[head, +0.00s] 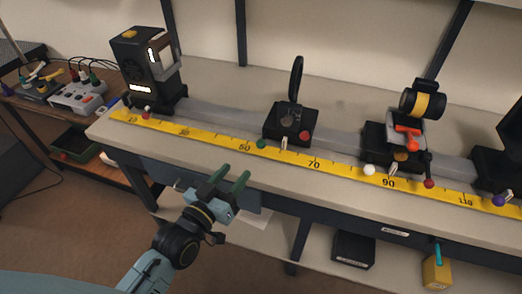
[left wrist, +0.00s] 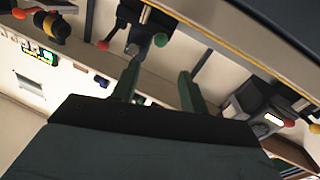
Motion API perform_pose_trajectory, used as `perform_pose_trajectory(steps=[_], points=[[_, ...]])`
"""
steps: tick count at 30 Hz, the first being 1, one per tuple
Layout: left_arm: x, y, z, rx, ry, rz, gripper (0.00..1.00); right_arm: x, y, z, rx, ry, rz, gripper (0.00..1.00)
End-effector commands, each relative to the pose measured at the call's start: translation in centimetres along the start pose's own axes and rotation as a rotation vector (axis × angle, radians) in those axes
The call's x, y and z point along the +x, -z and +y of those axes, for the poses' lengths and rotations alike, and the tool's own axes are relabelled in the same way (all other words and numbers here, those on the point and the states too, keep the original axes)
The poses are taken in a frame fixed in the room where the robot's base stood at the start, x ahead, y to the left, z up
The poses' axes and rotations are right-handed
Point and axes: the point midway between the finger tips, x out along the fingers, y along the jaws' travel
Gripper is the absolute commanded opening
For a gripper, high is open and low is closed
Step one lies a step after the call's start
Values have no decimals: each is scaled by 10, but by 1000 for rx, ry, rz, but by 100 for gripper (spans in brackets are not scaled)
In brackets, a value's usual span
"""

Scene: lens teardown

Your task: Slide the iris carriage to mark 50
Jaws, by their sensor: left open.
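The carriage that looks like the iris one (head: 290,122) is a black block with an upright dark ring, a green knob at its left and a red knob at its right. It sits on the grey rail, its white pointer (head: 284,142) a little past 60 on the yellow scale (head: 212,138). The 50 mark (head: 244,147) lies left of the pointer. My left gripper (head: 233,174) is open and empty in front of the bench edge, left of and apart from the carriage. In the left wrist view the carriage (left wrist: 145,16) shows beyond my fingers (left wrist: 160,82). My right gripper is not in view.
A black lamp-like unit (head: 146,70) stands at the rail's left end. A carriage with a yellow-banded cylinder (head: 394,140) sits near 90, and another dark unit (head: 498,165) stands at the far right. The rail (head: 222,115) between lamp unit and iris carriage is clear.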

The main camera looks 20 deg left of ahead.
Motion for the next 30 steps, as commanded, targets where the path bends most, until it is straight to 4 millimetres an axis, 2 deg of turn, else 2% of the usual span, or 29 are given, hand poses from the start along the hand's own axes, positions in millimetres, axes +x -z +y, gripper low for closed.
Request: perform_pose_trajectory(steps=[1, 5, 8, 21, 25, 30], points=[[0, -8, -1, 0, 0, 0, 44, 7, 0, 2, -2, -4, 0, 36], [5, -9, -2, -1, 0, 2, 44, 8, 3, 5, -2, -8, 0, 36], [17, -8, -2, -1, 0, 4, 44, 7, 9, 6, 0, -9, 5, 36], [102, -8, -2, 0, 0, 3, 44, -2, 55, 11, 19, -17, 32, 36], [120, -8, -2, 0, 0, 2, 44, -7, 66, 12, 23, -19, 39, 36], [132, -8, -1, -1, 0, 0, 44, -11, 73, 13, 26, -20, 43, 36]])
